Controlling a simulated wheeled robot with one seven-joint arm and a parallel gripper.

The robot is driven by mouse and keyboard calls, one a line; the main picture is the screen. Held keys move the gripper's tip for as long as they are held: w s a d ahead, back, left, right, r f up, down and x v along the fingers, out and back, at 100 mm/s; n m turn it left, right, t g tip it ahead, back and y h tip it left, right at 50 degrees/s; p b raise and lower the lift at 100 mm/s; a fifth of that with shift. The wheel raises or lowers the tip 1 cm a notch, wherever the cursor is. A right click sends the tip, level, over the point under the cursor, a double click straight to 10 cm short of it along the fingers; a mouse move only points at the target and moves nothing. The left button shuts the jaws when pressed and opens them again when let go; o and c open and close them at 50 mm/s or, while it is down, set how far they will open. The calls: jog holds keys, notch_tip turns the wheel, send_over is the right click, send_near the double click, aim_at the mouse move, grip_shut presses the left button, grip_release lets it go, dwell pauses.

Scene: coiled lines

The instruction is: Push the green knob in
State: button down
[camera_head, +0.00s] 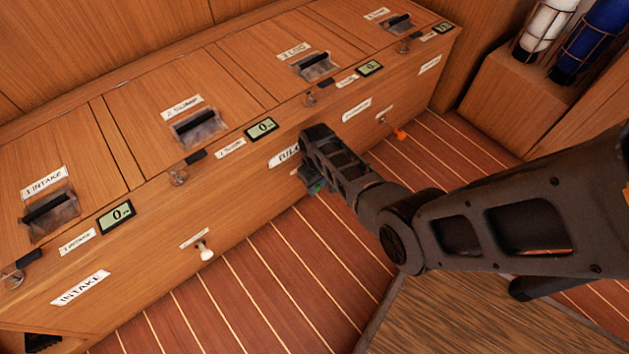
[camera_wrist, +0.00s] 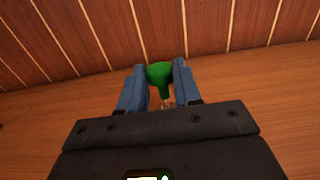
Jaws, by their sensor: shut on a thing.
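The green knob (camera_wrist: 160,76) sits between the two fingers of my gripper (camera_wrist: 160,85) in the wrist view. The fingers are shut on it, one on each side. A short pale stem shows below the knob, toward the wooden front panel. In the head view my gripper (camera_head: 315,185) is low at the front of the long wooden locker, and only a small bit of the green knob (camera_head: 318,188) shows beside it. How far the knob stands out from the panel cannot be told.
A white knob (camera_head: 206,252) is on the locker front to the left, and an orange knob (camera_head: 400,134) is to the right. The locker (camera_head: 140,245) has several lids, latches and small displays on top. The striped floor (camera_head: 290,270) in front is clear.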

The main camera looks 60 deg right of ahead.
jog(key=c, duration=0.8)
grip_release()
jog(key=shift+r+p, duration=2.2)
jog(key=shift+r, duration=1.7)
